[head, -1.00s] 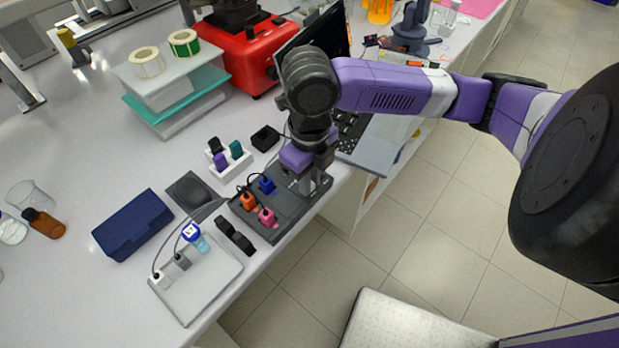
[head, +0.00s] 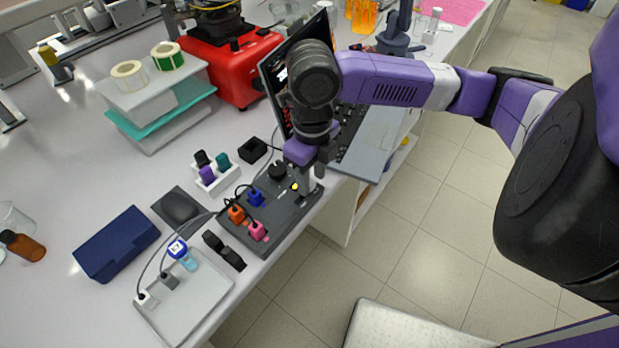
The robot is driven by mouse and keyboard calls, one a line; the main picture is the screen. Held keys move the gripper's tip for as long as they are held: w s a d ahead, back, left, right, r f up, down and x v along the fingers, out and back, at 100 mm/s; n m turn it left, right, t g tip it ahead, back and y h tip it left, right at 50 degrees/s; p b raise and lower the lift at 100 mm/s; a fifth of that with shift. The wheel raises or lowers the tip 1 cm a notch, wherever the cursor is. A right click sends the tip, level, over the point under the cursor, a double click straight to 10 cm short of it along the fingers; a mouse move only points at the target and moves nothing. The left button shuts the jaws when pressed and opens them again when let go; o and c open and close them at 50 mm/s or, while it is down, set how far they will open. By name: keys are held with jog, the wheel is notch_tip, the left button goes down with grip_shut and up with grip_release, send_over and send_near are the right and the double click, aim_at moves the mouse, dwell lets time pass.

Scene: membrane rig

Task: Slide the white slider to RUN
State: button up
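The dark grey control panel (head: 284,228) lies near the bench's front edge. It carries an orange plug (head: 237,213), a blue plug (head: 255,196), a pink plug (head: 258,231) and a black round knob (head: 277,171). A small yellow light (head: 295,187) glows near its right end. My gripper (head: 307,184) points down over the panel's right end, with its fingertips at or close to the surface. The finger gap is too small to judge.
An open laptop (head: 372,140) stands just right of the panel. A white holder (head: 217,180) with coloured plugs, a black box (head: 253,149) and a blue case (head: 117,243) lie to the left. A pale tray (head: 205,301) sits front left.

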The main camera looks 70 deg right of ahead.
aim_at(311, 181)
jog(key=shift+a, duration=0.1)
jog(key=shift+r, duration=3.85)
